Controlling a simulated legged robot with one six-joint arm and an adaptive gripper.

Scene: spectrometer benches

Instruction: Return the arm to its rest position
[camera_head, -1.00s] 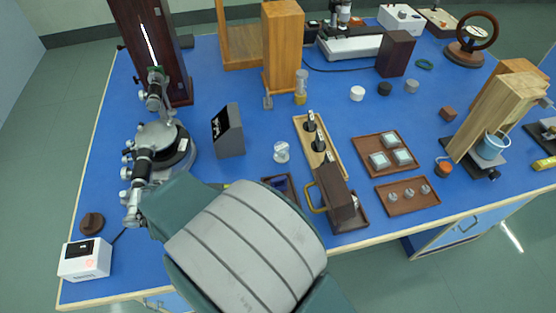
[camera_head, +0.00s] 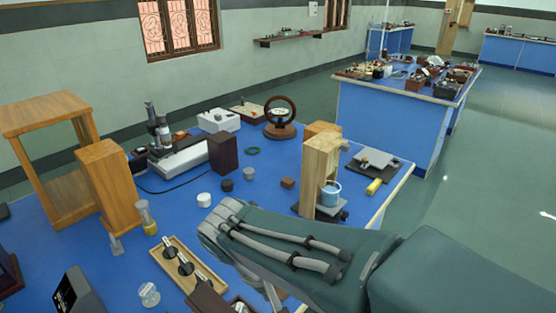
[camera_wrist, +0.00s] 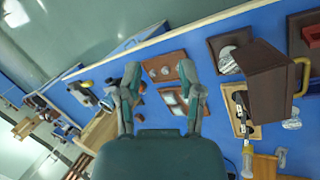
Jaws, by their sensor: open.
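My arm (camera_head: 310,250) reaches in from the lower right of the head view, across the front edge of the blue bench. Its near link lies over the floor beside the bench. My gripper (camera_wrist: 158,75) shows in the wrist view with its two fingers spread apart and nothing held between them. Beyond the fingers lie the bench's front edge and small wooden trays; I cannot tell the exact gap to them. The head view does not show the gripper clearly.
The blue bench (camera_head: 228,184) is crowded. A wooden stand with a blue bucket (camera_head: 331,192) is close behind my arm. A tray of black-topped pieces (camera_head: 168,246) is left of it. In the wrist view, a brown box (camera_wrist: 262,80) stands to the right. Open floor (camera_head: 500,190) lies right.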

